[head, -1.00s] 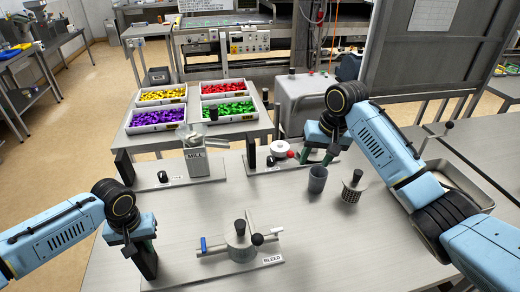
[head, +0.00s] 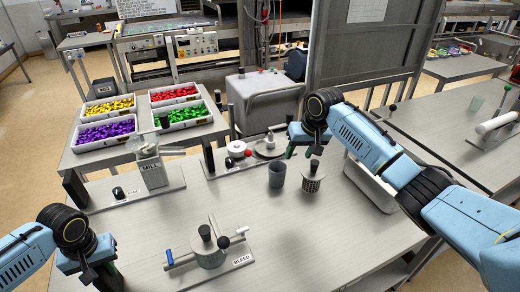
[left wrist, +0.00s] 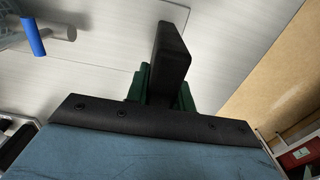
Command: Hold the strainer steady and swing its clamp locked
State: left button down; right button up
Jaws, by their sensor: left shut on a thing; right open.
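I take the strainer to be the grey pot unit (head: 209,254) with a black knob on its lid, on the plate marked BLEED. A blue-handled lever (head: 169,257) is at its left, and a light bar and a black ball knob (head: 223,242) at its right. Which part is the clamp I cannot tell. My left gripper (head: 108,277) is left of the plate. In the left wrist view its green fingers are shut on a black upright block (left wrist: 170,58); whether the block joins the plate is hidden. My right gripper (head: 305,148) is open and empty, above the table's back.
A grey cup (head: 277,175) and a perforated cylinder (head: 312,180) stand below my right gripper. A MILL unit (head: 152,168) and a plate with a red knob (head: 247,153) are at the back. A metal tray (head: 370,185) is under my right arm.

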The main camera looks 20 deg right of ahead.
pick_arm(q)
jog(key=shift+s+f, duration=0.3)
jog(key=shift+f, duration=0.1)
jog(key=c, duration=1.5)
grip_release()
jog(key=shift+c, duration=0.2)
jog(key=o, duration=0.4)
jog(key=shift+w, duration=0.25)
jog(key=shift+r, duration=0.15)
jog(key=shift+r, duration=0.1)
